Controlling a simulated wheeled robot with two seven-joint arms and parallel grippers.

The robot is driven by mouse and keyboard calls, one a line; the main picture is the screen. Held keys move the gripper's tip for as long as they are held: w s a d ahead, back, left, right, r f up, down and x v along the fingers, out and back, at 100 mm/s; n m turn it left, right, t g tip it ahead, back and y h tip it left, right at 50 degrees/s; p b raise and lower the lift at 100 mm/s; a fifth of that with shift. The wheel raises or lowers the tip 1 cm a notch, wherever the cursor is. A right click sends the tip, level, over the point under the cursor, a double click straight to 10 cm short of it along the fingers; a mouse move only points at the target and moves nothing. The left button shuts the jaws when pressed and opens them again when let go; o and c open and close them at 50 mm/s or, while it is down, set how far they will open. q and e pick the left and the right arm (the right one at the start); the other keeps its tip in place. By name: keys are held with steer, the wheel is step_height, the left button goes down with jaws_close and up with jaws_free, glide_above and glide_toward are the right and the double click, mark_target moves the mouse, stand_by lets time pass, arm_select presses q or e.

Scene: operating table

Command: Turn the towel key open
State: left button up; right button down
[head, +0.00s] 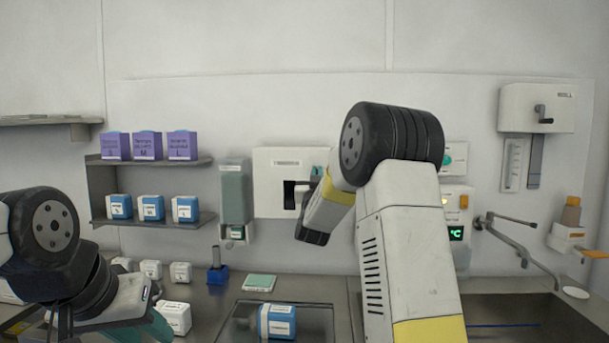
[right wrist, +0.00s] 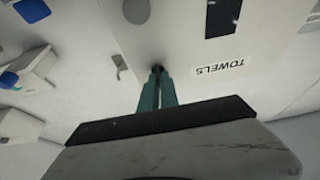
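The towel dispenser (head: 270,180) is a white wall box with a dark slot, left of centre in the head view. Its face (right wrist: 195,45) fills much of the right wrist view, with an upside-down TOWELS label (right wrist: 220,68). My right gripper (right wrist: 157,82) is at this face, its teal fingers close together around a small dark part, which I take as the towel key (right wrist: 157,68). The fingertips mostly hide the key, so its turn angle is unclear. In the head view my right arm partly covers the dispenser's right side. My left gripper (head: 150,322) is low at the left, its fingers partly cut off.
A soap dispenser (head: 235,190) hangs left of the towel box. Shelves (head: 150,162) with purple and blue boxes are further left.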

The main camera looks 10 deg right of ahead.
steer(key=shift+n, duration=0.4)
steer(key=shift+n+g+y, duration=0.6)
steer(key=shift+n+y, duration=0.75)
steer(key=shift+n, duration=2.25)
steer(key=shift+n+g+y, duration=0.6)
steer(key=shift+n+y, duration=0.7)
steer(key=shift+n, duration=2.3)
steer(key=shift+n+g+y, duration=0.6)
steer(key=shift+n+y, duration=0.75)
steer(key=shift+n, duration=2.25)
steer(key=c, duration=1.6)
jaws_free()
